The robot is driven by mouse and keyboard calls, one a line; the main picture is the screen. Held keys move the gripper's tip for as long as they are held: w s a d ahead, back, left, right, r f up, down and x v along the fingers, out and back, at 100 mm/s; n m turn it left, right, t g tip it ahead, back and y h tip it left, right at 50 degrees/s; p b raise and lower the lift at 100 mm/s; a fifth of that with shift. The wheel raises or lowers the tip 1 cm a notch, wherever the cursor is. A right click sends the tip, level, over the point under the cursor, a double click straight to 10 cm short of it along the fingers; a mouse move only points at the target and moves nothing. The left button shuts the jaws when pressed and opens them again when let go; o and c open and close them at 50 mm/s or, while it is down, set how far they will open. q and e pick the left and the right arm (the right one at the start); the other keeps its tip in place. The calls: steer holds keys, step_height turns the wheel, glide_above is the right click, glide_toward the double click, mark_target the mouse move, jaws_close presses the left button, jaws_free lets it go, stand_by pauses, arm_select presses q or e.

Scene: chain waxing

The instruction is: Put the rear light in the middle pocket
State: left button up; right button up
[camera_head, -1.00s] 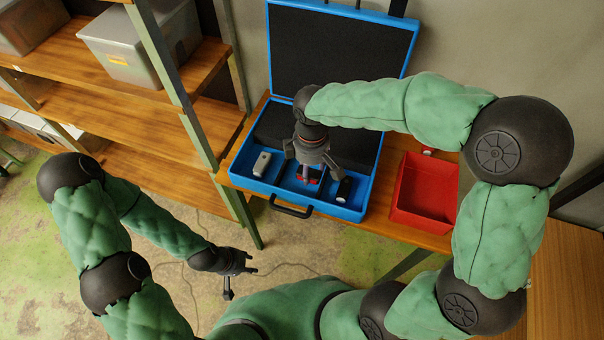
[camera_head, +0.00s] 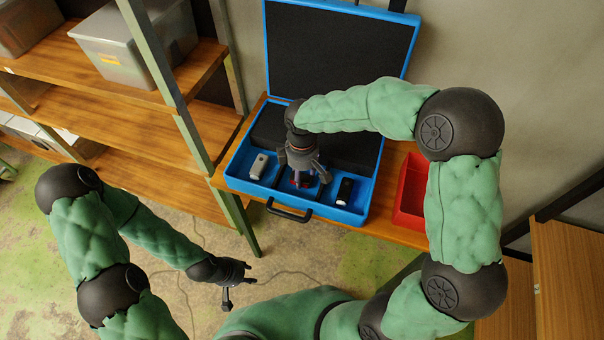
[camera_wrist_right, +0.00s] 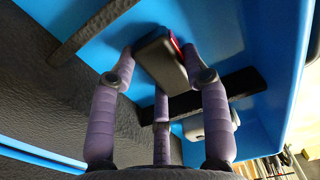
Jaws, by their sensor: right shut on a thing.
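The rear light, a dark block with a red face, shows between my right gripper's fingers in the right wrist view (camera_wrist_right: 163,62). My right gripper (camera_head: 303,183) points down into the middle pocket of the open blue case (camera_head: 240,183). It is shut on the rear light; in the head view the gripper hides most of the light, leaving a bit of red. Whether the light touches the pocket floor I cannot tell. My left gripper (camera_head: 240,287) is open and empty, away from the case over the floor.
The case lid (camera_head: 335,50) stands open behind. A red bin (camera_head: 411,190) is right of the case, partly behind my right arm. Wooden shelves (camera_head: 150,130) stand left.

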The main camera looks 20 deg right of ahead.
mark_target(302, 175)
steer(key=shift+f, duration=0.15)
steer(key=o, duration=1.1)
steer(key=shift+o, duration=0.2)
step_height(302, 175, up, 12)
steer(key=p, duration=0.4)
steer(key=shift+r, duration=0.2)
